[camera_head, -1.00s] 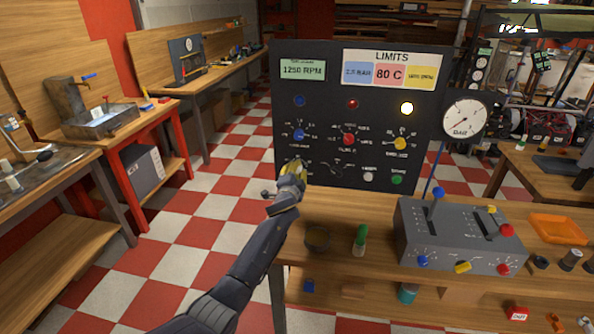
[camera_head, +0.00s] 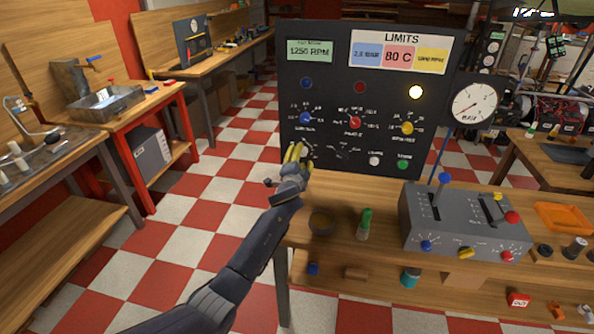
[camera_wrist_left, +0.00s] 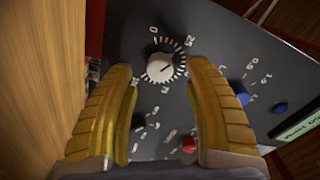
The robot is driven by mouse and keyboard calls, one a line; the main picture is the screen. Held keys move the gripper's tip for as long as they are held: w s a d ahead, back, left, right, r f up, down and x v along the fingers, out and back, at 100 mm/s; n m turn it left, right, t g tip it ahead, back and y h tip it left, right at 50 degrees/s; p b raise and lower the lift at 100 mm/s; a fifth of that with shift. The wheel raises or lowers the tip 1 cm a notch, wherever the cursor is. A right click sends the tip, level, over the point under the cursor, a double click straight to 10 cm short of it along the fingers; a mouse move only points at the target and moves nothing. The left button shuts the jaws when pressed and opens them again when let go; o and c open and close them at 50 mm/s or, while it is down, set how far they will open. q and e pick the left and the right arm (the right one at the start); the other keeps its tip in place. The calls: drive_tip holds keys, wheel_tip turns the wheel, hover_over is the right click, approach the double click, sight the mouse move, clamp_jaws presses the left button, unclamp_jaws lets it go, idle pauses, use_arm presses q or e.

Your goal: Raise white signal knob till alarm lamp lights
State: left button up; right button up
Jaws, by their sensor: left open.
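The white signal knob (camera_wrist_left: 160,67) is a ridged white dial on the dark panel, with a numbered scale around it and a dark pointer line. In the left wrist view it sits between and beyond the two fingertips. My left gripper (camera_head: 297,153) is open, with yellow fingers at the panel's lower left; in the head view it hides most of the knob. I cannot tell if a finger touches it. The panel has a dark blue lamp (camera_head: 306,83), a dark red lamp (camera_head: 359,87) and a glowing yellow lamp (camera_head: 415,92). Which is the alarm lamp is unclear.
Blue (camera_head: 306,118), red (camera_head: 355,122) and yellow (camera_head: 407,128) knobs sit nearby on the panel. White (camera_head: 374,160) and green (camera_head: 403,164) buttons lie lower right.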

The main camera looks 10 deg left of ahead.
use_arm(q)
drive_tip(key=s, duration=0.9)
drive_tip(key=shift+a, duration=0.1)
